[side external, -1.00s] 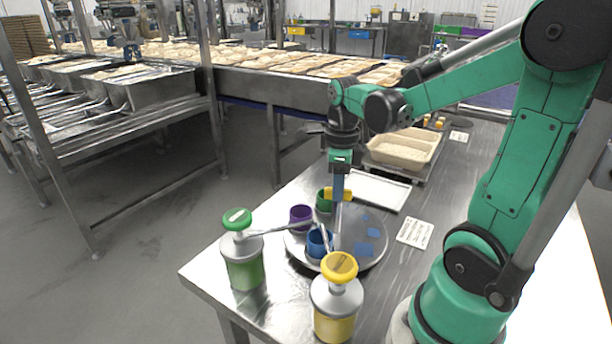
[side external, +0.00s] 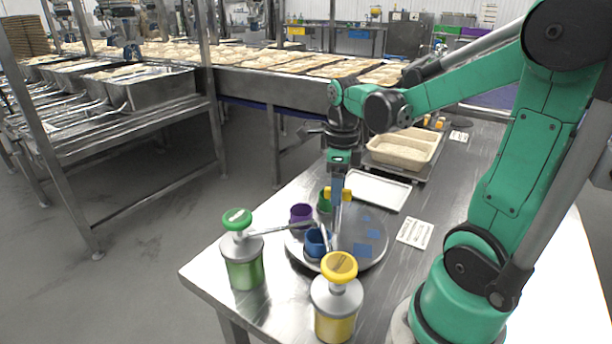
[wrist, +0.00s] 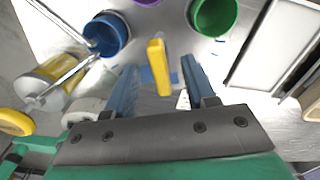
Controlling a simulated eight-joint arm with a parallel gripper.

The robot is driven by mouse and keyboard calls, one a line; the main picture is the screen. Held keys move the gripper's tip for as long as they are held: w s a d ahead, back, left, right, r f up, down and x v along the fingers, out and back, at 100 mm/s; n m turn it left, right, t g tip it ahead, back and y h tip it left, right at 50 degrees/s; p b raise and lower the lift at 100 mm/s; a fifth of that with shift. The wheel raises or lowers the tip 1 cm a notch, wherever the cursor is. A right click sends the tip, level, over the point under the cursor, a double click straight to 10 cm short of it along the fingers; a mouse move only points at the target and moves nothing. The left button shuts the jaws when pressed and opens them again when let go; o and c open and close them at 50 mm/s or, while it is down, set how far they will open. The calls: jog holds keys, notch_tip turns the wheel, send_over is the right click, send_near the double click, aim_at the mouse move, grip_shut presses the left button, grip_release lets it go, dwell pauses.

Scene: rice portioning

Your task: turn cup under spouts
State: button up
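A round grey turntable (side external: 345,262) carries a blue cup (side external: 317,243), a purple cup (side external: 301,214) and a green cup (side external: 324,203). The blue cup (wrist: 107,34) is beneath the spout ends of the green-topped dispenser (side external: 243,262) and the yellow-topped dispenser (side external: 336,310); exact alignment is hard to tell. A yellow handle (side external: 341,195) stands up from the turntable. In the wrist view, my gripper (wrist: 158,75) has its two blue fingers apart, with the yellow handle (wrist: 158,68) between them and gaps on both sides. The green cup (wrist: 213,14) is right of the handle.
A white tray (side external: 378,190) lies behind the turntable, with a rice-filled tan container (side external: 402,153) beyond it. A printed card (side external: 415,233) lies to the right. The table's left edge is close to the green-topped dispenser.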

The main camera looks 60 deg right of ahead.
jog(key=shift+r, duration=2.85)
jog(key=w+a+f+n+t, duration=0.1)
jog(key=a+n+t, duration=0.2)
jog(key=n, duration=1.3)
jog(key=w+a+f+n+t, duration=0.1)
jog(key=a+n+t, duration=0.3)
jog(key=a+n, duration=0.6)
jog(key=n, duration=0.6)
jog(key=shift+w+f, duration=0.15)
jog(key=shift+w, duration=0.2)
